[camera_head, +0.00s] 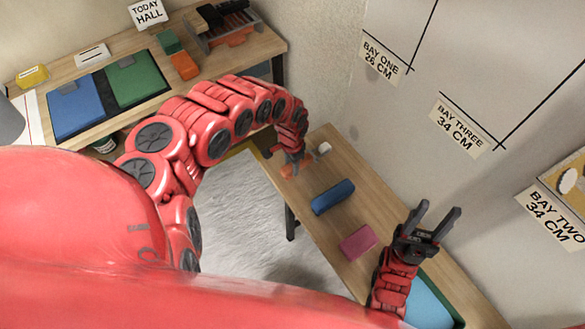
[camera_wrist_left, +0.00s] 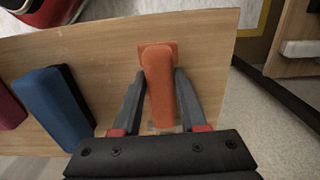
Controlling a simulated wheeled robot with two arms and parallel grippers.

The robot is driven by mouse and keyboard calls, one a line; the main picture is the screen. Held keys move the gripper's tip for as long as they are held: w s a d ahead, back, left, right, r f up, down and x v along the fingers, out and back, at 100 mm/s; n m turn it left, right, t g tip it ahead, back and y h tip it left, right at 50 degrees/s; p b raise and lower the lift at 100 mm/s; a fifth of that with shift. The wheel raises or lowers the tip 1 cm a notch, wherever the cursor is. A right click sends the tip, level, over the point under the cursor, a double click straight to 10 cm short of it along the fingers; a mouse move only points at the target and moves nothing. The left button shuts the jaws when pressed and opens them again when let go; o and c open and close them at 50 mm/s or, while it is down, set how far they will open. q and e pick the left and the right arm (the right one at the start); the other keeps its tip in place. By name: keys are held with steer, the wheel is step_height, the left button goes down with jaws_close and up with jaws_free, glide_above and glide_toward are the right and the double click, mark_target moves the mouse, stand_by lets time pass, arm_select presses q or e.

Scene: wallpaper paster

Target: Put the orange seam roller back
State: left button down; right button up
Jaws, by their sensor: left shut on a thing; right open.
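The orange seam roller (camera_wrist_left: 158,85) lies between the two fingers of my left gripper (camera_wrist_left: 160,76) in the left wrist view, over the wooden table top. In the head view my left gripper (camera_head: 291,158) is at the far end of the narrow table, shut on the orange roller (camera_head: 287,170), which is partly hidden by the gripper. I cannot tell whether the roller touches the table. My right gripper (camera_head: 434,220) is open and empty, raised above the near part of the same table.
A blue block (camera_head: 333,197) and a pink block (camera_head: 357,242) lie on the narrow table (camera_head: 322,234). A light-blue item (camera_head: 432,305) is at its near end. The desk (camera_head: 255,45) at the back holds a dark rack (camera_head: 225,25) and an orange block (camera_head: 185,66). The labelled wall bounds the right.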

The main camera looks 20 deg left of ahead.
arm_select(q)
steer(key=shift+d+f, duration=0.1)
steer(key=shift+f, duration=0.75)
steer(key=shift+f, duration=0.1)
steer(key=shift+c, duration=2.2)
jaws_free()
steer(key=shift+f, duration=0.25)
step_height(320, 180, up, 18)
steer(key=p, duration=0.6)
steer(key=shift+d+f, duration=0.15)
steer(key=shift+d, duration=0.2)
